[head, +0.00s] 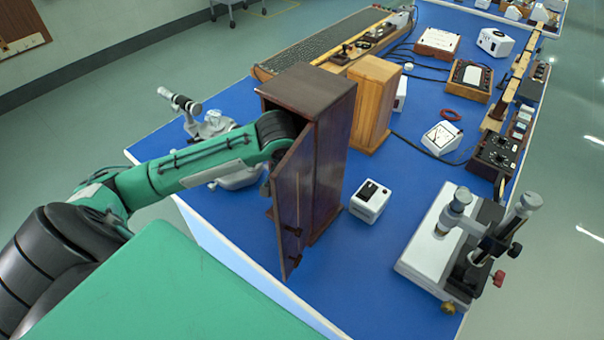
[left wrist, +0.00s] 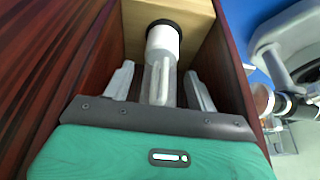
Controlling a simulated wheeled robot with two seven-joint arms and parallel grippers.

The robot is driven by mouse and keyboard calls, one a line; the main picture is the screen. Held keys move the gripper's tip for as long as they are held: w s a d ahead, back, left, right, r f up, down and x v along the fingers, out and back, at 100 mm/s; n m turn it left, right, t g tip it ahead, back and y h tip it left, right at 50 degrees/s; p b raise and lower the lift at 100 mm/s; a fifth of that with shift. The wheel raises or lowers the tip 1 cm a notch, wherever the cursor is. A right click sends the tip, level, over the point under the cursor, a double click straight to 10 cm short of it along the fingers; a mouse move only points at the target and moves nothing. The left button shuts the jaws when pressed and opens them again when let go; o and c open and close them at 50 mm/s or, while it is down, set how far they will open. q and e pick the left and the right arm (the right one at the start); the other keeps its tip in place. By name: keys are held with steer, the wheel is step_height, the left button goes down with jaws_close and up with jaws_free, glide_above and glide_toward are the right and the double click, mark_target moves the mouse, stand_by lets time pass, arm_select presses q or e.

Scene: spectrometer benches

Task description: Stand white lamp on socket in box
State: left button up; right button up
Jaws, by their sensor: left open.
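The dark wooden box (head: 327,150) stands upright on the blue bench, its door (head: 292,205) swung open towards me. My left arm reaches in through the open side, and the gripper is hidden inside in the head view. In the left wrist view my left gripper (left wrist: 160,88) is open inside the box, with one finger on each side of the white lamp (left wrist: 162,45). The lamp has a white cylindrical part and a clear glass tube pointing towards the palm. A black ring (left wrist: 165,23) surrounds its far end; I cannot tell how fully it is seated there. Small gaps show beside the fingers.
A light wooden box (head: 375,103) stands behind the dark box. A small white device (head: 370,201) lies to its right, and a white instrument with metal posts (head: 438,245) stands at the bench's right edge. A metal instrument (head: 213,125) stands left, close to my arm.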

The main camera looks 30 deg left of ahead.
arm_select(q)
steer(key=shift+r, duration=0.15)
steer(key=s+a+r+b, duration=0.1)
steer(key=s, duration=1.1)
steer(key=shift+s, duration=0.15)
stand_by(0.4)
